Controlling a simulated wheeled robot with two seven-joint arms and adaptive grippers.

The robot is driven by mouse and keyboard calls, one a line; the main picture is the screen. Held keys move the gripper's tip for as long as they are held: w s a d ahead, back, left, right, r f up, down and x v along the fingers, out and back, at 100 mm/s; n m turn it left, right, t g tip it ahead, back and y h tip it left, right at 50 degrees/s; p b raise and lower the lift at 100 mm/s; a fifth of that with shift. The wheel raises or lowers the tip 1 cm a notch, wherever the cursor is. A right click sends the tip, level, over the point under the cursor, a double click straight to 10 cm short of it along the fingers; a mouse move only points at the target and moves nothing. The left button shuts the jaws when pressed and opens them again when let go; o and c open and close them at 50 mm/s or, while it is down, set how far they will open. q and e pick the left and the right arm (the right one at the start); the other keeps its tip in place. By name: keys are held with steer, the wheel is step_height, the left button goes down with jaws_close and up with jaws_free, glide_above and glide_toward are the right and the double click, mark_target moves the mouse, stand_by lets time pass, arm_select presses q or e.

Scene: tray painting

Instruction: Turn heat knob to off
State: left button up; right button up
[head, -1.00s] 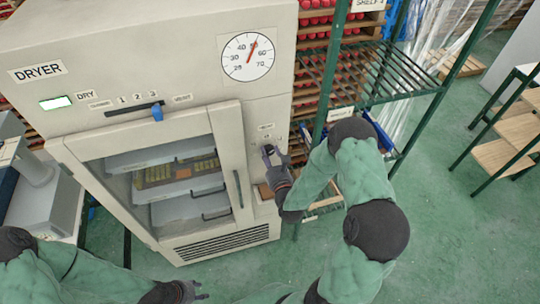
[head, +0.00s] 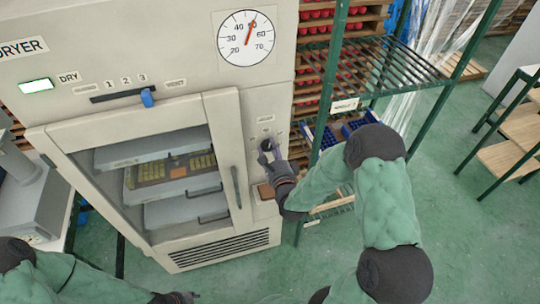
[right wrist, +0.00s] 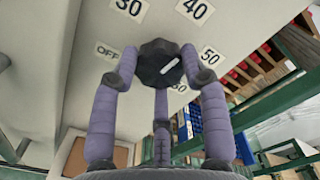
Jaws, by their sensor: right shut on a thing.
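The dark faceted heat knob (right wrist: 157,52) sits on the dryer's panel, ringed by labels OFF, 30, 40, 50 and 60. Its white mark (right wrist: 170,66) is on the right side, near the 50 and 60 labels and away from the OFF label (right wrist: 107,50). My right gripper (right wrist: 160,66) is shut on the knob, its purple-grey fingers around it. In the head view my right gripper (head: 268,152) is at the panel right of the dryer door and partly covers the knob. My left gripper (head: 176,297) is cut off at the bottom edge, so its jaws are unclear.
The dryer's glass door (head: 150,165) is closed, with trays inside. The dial (head: 245,38) above has a red needle near 50 to 60. A green shelf rack (head: 395,70) stands close on the right. Green floor (head: 455,225) is clear further right.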

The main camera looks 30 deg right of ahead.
steer(key=n+b, duration=0.3)
steer(key=shift+n, duration=0.4)
steer(key=n+b, duration=0.4)
steer(key=shift+f+n, duration=0.1)
steer(key=shift+n, duration=0.2)
steer(key=n+b, duration=0.3)
steer(key=shift+n, duration=0.3)
steer(key=n+b, duration=0.2)
steer(key=n, duration=0.1)
steer(key=shift+f+n+b, duration=0.1)
steer(key=shift+n+b, duration=0.2)
steer(key=shift+b, duration=0.05)
steer(key=n+b, duration=0.2)
steer(key=n, duration=0.3)
steer(key=shift+b, duration=0.4)
steer(key=shift+n+b, duration=0.65)
steer(key=shift+n, duration=2.05)
steer(key=o, duration=1.2)
steer(key=shift+c, duration=0.2)
